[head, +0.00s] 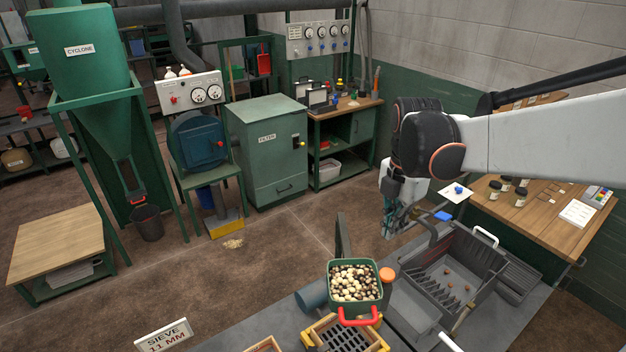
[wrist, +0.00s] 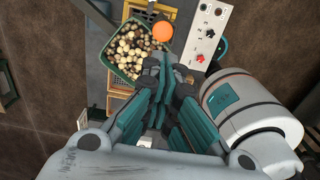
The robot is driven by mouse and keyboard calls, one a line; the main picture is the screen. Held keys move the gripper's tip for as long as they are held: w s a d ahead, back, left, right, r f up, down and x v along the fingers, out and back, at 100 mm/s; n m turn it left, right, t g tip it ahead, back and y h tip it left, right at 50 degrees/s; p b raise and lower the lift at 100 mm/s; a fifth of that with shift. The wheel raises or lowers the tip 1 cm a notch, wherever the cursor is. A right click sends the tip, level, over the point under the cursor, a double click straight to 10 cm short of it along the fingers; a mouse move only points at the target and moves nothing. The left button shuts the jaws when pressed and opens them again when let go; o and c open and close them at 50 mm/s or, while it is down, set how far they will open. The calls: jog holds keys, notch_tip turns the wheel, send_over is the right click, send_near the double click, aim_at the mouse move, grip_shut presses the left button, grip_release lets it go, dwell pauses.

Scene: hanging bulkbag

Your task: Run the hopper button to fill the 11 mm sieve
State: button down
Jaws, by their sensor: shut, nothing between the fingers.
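A green square hopper (head: 355,296) full of pale and dark round pieces, with a red handle, stands above a wooden-framed slotted sieve (head: 374,342). A sign (head: 163,336) reads "SIEVE 11 MM". An orange round cap (head: 387,274) sits beside the hopper; it also shows in the wrist view (wrist: 162,31). I cannot tell whether it is the hopper button. In the wrist view, a white panel (wrist: 208,35) bears a red and a black knob. My gripper (head: 390,236) is shut and empty, its fingertips (wrist: 165,66) close beside the hopper in the wrist picture; contact is unclear.
A grey tray (head: 452,263) with a few brown pieces and white handles lies right of the hopper. A wooden table (head: 545,225) with jars and papers stands at the right. A green filter cabinet (head: 268,150) and cyclone (head: 80,55) stand behind. Brown floor (head: 265,260) lies open at left.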

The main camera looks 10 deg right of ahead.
aim_at(384, 277)
jog(key=f, duration=1.4)
jog(key=shift+s, duration=0.2)
jog(key=shift+f+b, duration=1)
jog(key=shift+b, duration=0.2)
dwell(5.2)
